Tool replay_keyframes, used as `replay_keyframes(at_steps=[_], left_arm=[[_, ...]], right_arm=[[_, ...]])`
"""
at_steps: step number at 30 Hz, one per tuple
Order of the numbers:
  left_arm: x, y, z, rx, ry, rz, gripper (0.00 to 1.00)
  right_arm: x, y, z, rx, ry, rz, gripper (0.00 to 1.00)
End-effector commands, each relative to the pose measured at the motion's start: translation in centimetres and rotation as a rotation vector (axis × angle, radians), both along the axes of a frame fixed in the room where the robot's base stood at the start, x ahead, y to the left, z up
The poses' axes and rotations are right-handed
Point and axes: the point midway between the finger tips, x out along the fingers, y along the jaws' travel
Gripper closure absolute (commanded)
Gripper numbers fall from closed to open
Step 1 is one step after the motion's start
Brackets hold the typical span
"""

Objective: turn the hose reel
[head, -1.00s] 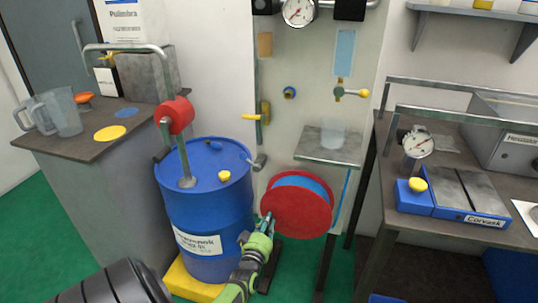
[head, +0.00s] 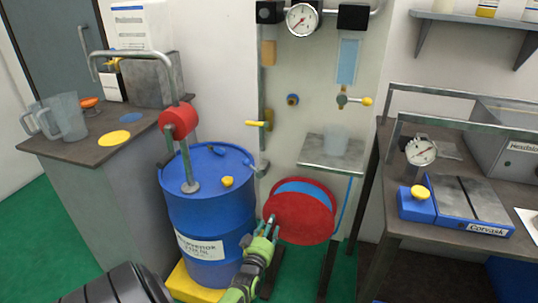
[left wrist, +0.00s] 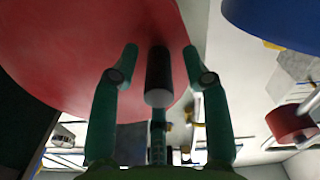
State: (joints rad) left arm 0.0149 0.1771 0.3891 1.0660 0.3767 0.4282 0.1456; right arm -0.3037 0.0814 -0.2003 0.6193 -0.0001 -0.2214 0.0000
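The hose reel (head: 300,222) has a red disc face with blue hose showing along its upper part. It is mounted low on the pale panel, right of the blue drum. My left gripper (head: 270,224) is at the left part of the red disc. In the left wrist view, the reel's dark cylindrical handle (left wrist: 158,78) sticks out from the red disc (left wrist: 75,45) between my two green fingers (left wrist: 160,62). The fingers are apart, with a visible gap on each side of the handle. My right gripper is not in view.
A small shelf (head: 329,160) with a beaker is above the reel. A workbench (head: 440,215) with a dial gauge stands to the right. Green floor shows below.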

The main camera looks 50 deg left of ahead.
Motion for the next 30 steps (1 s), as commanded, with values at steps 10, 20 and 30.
replay_keyframes(at_steps=[10, 20, 30], left_arm=[[-1.7, -1.1, -0.3, -0.003, 0.003, -0.001, 0.53], [-7.6, -4.6, -0.2, -0.002, 0.003, 0.000, 0.53], [-10.2, -6.3, 0.0, 0.000, 0.001, 0.000, 0.53]], right_arm=[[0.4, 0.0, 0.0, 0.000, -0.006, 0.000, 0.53], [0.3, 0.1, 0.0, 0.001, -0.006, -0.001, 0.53], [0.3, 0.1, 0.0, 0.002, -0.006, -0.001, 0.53]])
